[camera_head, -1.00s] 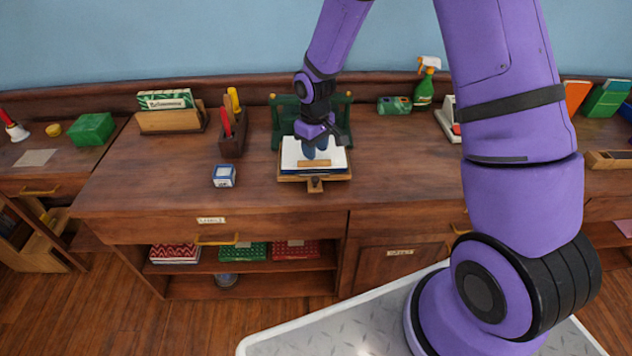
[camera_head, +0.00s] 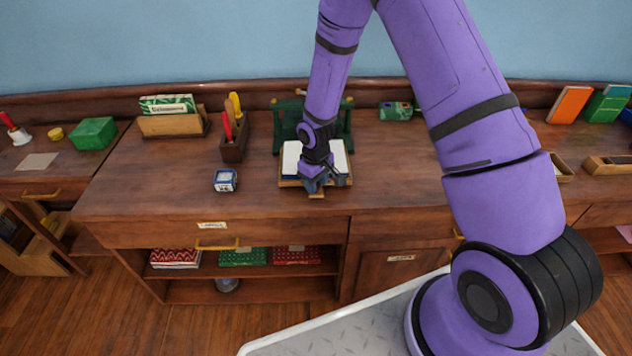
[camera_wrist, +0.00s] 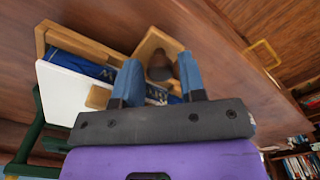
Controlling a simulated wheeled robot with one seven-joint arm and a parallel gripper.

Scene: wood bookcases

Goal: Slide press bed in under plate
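The press has a dark green frame (camera_head: 286,132) standing at the back of the desk; part of it shows in the wrist view (camera_wrist: 42,125). The wooden press bed (camera_head: 289,184) sticks out in front of it, and its rim also shows in the wrist view (camera_wrist: 75,38). On the bed lie a blue book (camera_wrist: 85,63) and a white plate or sheet (camera_wrist: 72,95). My gripper (camera_head: 316,188) is low at the bed's front edge. Its two blue fingers (camera_wrist: 161,57) stand apart, one on each side of a brown knob (camera_wrist: 160,70) on the bed's front tab. I cannot tell whether they touch it.
A small blue-and-white box (camera_head: 225,180) and a wooden tool holder (camera_head: 233,150) stand to the left. A green roll-like item (camera_head: 396,111) lies behind to the right. The desktop in front of the bed is clear to the edge.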

